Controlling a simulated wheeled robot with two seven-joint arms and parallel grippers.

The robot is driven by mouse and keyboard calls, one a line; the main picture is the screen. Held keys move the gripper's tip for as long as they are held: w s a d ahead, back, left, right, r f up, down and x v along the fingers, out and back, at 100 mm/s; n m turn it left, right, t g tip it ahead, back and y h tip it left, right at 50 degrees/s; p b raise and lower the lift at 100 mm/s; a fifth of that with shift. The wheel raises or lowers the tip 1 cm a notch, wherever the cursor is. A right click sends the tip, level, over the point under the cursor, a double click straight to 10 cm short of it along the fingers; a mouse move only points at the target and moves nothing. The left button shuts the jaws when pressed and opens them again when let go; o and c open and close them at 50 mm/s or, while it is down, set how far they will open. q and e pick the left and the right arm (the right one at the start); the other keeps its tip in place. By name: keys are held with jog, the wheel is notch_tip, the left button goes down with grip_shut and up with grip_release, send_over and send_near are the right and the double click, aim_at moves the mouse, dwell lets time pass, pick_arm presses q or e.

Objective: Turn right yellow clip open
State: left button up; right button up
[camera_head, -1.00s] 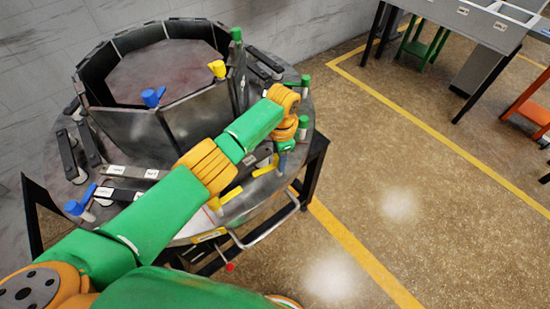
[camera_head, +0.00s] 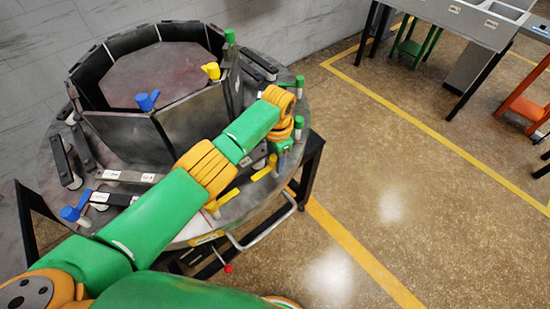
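The round vacuum furnace flange (camera_head: 52,200) carries yellow, blue and green clips around an open dark chamber. Two yellow clips show on its near right side: the right one (camera_head: 263,170) beside my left gripper, and another (camera_head: 223,200) lower left, partly behind my arm. A third yellow clip (camera_head: 211,70) stands on the chamber wall. My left gripper (camera_head: 279,164) points down at the right yellow clip's right end, at or very near it. Its fingers are small and partly hidden, so I cannot tell their opening or contact. My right gripper is not in view.
Blue clips (camera_head: 75,210) and a green clip (camera_head: 299,84) sit elsewhere on the flange. A curved metal handle (camera_head: 265,232) and a red knob (camera_head: 228,268) stick out in front. A steel bench (camera_head: 470,28) stands at the upper right. The floor at right is clear.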

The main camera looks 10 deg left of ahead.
pick_arm(q)
jog(key=shift+o, duration=1)
notch_tip(320, 180, up, 3)
jog(key=shift+r+p, duration=0.15)
jog(key=shift+p, duration=0.6)
jog(key=r, duration=0.4)
jog(key=shift+s+d, duration=0.15)
jog(key=shift+s, duration=0.05)
jog(key=shift+f, duration=0.1)
